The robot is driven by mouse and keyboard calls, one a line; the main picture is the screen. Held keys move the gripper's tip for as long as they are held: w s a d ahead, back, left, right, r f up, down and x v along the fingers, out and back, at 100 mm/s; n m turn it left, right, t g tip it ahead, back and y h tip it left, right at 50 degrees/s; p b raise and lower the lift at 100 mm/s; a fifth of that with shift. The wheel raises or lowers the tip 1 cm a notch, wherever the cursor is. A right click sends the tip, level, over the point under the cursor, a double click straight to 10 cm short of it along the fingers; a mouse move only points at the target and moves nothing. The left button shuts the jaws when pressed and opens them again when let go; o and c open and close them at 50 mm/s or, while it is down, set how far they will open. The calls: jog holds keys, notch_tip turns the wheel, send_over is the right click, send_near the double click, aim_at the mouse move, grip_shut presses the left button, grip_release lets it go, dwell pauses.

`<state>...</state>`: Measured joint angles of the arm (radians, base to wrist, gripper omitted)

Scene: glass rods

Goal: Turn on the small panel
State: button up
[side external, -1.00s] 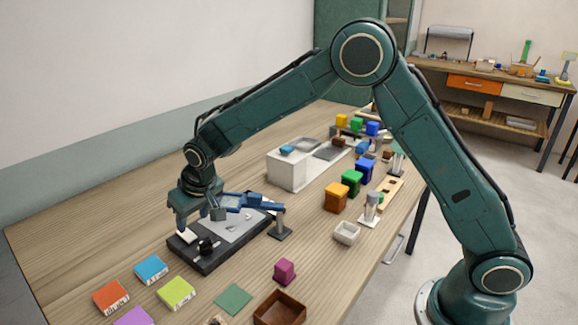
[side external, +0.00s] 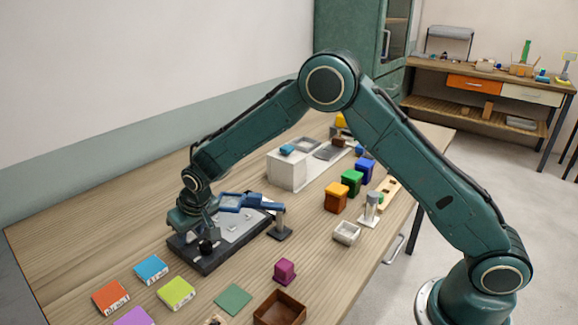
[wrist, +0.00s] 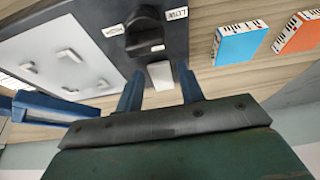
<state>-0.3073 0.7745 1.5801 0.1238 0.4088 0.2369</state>
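The small panel (side external: 200,262) is a dark slab with a pale grey plate (side external: 243,228) on the table. A black knob (side external: 206,247) sits on it; in the wrist view the knob (wrist: 146,36) stands between two small white labels, one reading LOW. A white block-shaped switch (wrist: 160,77) shows beside the knob in the wrist view; in the side view it is hidden by my gripper. My gripper (wrist: 159,72) is open, low over the panel's edge, with its blue fingers either side of the white switch. A gap shows on each side; contact cannot be told.
A blue jointed piece on a grey stand (side external: 280,232) reaches over the panel's far side. Orange (side external: 110,298), blue (side external: 150,269) and lime (side external: 176,293) tiles lie in front. A magenta cube (side external: 284,272) and brown box (side external: 280,308) stand nearer right.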

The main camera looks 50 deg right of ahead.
jog(key=c, duration=0.7)
jog(key=shift+w+r+g, duration=0.1)
jog(key=shift+w+g, duration=0.1)
jog(key=shift+g, duration=0.3)
jog(key=shift+w+r+g, duration=0.15)
jog(key=shift+w+g, duration=0.15)
jog(key=shift+g, duration=1)
jog(key=o, duration=1)
jog(key=shift+r, duration=0.1)
jog(key=shift+r, duration=0.15)
